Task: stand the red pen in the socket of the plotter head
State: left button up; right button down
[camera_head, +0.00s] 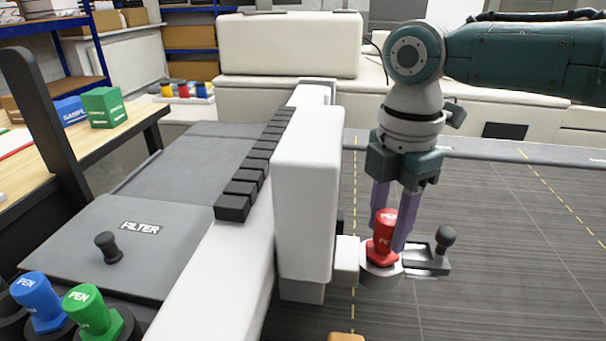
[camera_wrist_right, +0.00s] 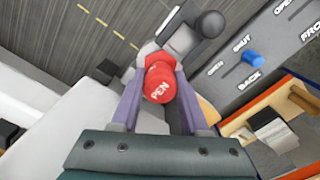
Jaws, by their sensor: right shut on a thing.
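The red pen (camera_head: 383,237) stands near upright at the round socket (camera_head: 381,270) of the white plotter head (camera_head: 307,190). Its lower end is at the socket's mouth; how deep it sits I cannot tell. My right gripper (camera_head: 389,232) comes down from above, shut on the pen with one purple finger on either side. In the right wrist view the pen's labelled red cap (camera_wrist_right: 160,82) shows between the fingers and hides most of the socket. A lever with a black knob (camera_head: 446,236) is beside the socket on the right. My left gripper is not in view.
A blue pen (camera_head: 40,300) and a green pen (camera_head: 92,312) stand in holders at the lower left, by the grey FILTER lid (camera_head: 75,240). The white beam with black blocks (camera_head: 250,180) lies left of the head. A labelled panel with a blue knob (camera_wrist_right: 251,57) shows in the wrist view.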

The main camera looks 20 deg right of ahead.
jog(key=shift+c, duration=1.6)
grip_release()
notch_tip(320, 180, up, 10)
